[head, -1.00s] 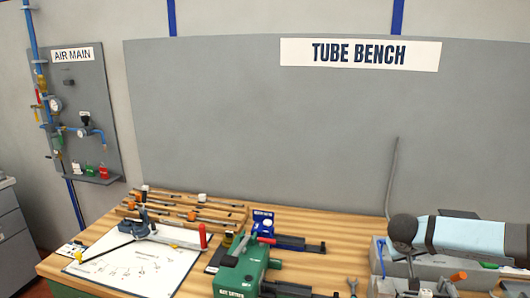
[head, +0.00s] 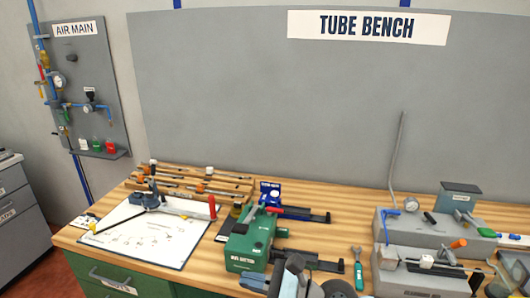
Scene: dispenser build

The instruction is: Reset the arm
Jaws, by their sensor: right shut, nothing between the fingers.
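My right gripper (head: 262,282) shows at the bottom edge, low in front of the green boxed tool (head: 249,245). It is shut and empty, and most of it and its arm is cut off by the frame. Dark and pale parts that look like my right arm show along the bottom edge, right of the gripper. My left gripper is out of view.
The wooden bench (head: 340,200) carries a drawing sheet (head: 150,235), a rack of tubes (head: 190,180), a blue tool (head: 270,195), a wrench (head: 358,266) and grey fixtures (head: 420,283) at right. The AIR MAIN panel (head: 85,85) hangs at left.

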